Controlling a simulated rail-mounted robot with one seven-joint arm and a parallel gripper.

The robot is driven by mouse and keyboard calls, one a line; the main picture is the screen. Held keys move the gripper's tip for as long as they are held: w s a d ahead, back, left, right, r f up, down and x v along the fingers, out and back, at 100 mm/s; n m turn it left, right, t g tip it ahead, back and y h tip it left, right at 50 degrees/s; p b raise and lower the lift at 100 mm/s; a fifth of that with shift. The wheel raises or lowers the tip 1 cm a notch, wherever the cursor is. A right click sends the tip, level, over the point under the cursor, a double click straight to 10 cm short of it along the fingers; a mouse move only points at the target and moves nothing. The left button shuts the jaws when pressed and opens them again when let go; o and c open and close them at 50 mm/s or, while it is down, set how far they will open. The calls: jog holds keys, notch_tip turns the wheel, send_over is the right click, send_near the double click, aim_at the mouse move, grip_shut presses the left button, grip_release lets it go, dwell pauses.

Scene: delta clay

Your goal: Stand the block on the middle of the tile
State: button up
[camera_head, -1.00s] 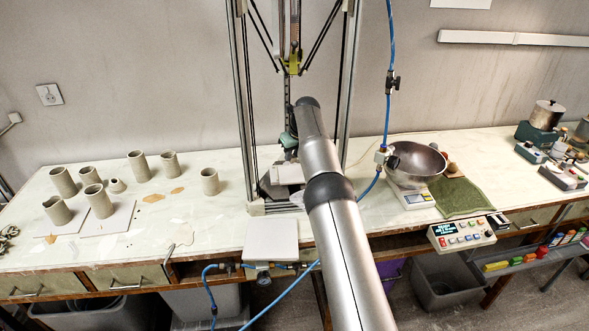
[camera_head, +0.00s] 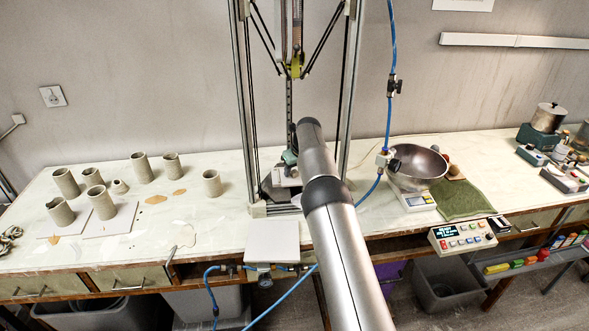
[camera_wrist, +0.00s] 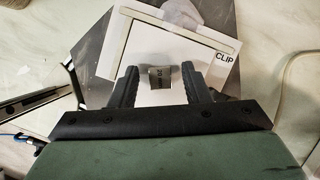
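In the wrist view a small grey-brown block (camera_wrist: 159,78) is on the white tile (camera_wrist: 140,40), between the two dark fingers of my gripper (camera_wrist: 159,84). The fingers are apart, with pale gaps showing on both sides of the block, so they do not appear to press on it. The block's lower end is near the gripper's palm edge; whether it touches the tile cannot be told for sure. In the head view my arm hides the block and most of my gripper; the tile (camera_head: 284,177) shows only partly inside the delta frame.
Delta frame posts (camera_head: 243,110) stand on both sides of my arm. Clay cylinders (camera_head: 140,167) stand at the left. A metal bowl (camera_head: 417,165) on a scale and a green cloth (camera_head: 460,200) are at the right. A white slab (camera_head: 271,240) lies at the front edge.

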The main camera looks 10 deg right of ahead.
jog(key=b+v, duration=0.3)
jog(key=v, duration=0.9)
jog(key=shift+r, duration=0.25)
jog(key=s+r+n+g, duration=0.1)
jog(key=s+r+n, duration=0.2)
jog(key=s+n, duration=0.65)
jog(key=s+r+n, duration=0.4)
jog(key=s+n, duration=0.1)
jog(key=s, duration=0.9)
jog(key=s+f+n, duration=0.3)
jog(key=s+n, duration=0.2)
jog(key=s, duration=0.5)
jog(key=s+a+f+n+g+h, duration=0.1)
jog(key=s+f+n, duration=0.2)
jog(key=s+n, duration=0.3)
jog(key=s+f+n+g, duration=0.1)
jog(key=s+f+n, duration=0.2)
jog(key=s, duration=1.1)
jog(key=n, duration=0.3)
jog(key=shift+a+h, duration=0.4)
